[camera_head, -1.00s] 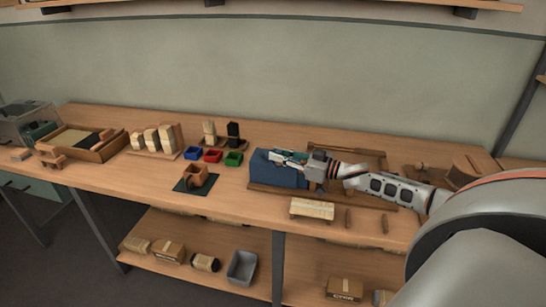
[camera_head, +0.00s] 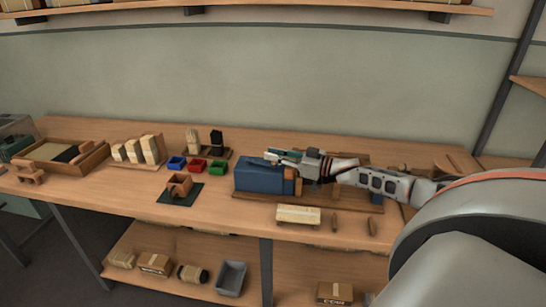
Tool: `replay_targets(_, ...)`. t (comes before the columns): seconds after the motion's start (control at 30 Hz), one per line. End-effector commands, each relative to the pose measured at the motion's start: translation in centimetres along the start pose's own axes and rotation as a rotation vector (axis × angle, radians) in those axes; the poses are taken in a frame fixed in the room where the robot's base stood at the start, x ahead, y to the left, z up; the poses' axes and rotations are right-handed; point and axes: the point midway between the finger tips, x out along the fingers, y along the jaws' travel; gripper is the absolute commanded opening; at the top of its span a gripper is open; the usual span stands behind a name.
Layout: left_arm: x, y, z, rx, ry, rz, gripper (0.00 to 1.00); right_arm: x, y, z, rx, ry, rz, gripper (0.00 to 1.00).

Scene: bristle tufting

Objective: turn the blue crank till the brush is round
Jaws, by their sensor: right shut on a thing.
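A blue box-shaped machine (camera_head: 262,177) stands on a wooden base at the middle right of the bench. My right gripper (camera_head: 283,156) reaches in from the right over the top of this machine. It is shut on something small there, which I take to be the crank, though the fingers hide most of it. I cannot make out the crank's shape or the brush clearly. A wooden block (camera_head: 180,185) with an opening stands on a dark green mat in front. My left gripper is not in view.
Blue (camera_head: 177,163), red (camera_head: 197,165) and green (camera_head: 217,167) bins sit left of the machine. Behind them stand a pale bristle bundle (camera_head: 193,140) and a black one (camera_head: 216,142). The bench's front left is mostly clear.

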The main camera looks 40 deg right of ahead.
Motion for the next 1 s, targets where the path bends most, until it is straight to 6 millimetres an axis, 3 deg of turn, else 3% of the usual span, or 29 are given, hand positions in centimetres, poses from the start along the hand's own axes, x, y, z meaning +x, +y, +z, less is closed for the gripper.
replay_targets(0.4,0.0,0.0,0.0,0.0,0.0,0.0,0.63,0.0,0.2,-0.1,-0.003,0.0,0.003,0.0)
replay_targets(0.43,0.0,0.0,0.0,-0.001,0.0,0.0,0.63,0.0,0.2,-0.1,-0.003,0.0,0.003,0.23)
replay_targets(0.5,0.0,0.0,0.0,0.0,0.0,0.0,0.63,0.0,0.2,-0.1,-0.002,0.0,0.002,0.33)
replay_targets(0.83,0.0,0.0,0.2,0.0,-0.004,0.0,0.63,-0.1,0.1,0.0,-0.001,-0.001,0.0,0.33)
replay_targets(1.0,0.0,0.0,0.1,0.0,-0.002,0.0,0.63,-1.3,0.1,0.2,-0.001,-0.004,0.0,0.33)
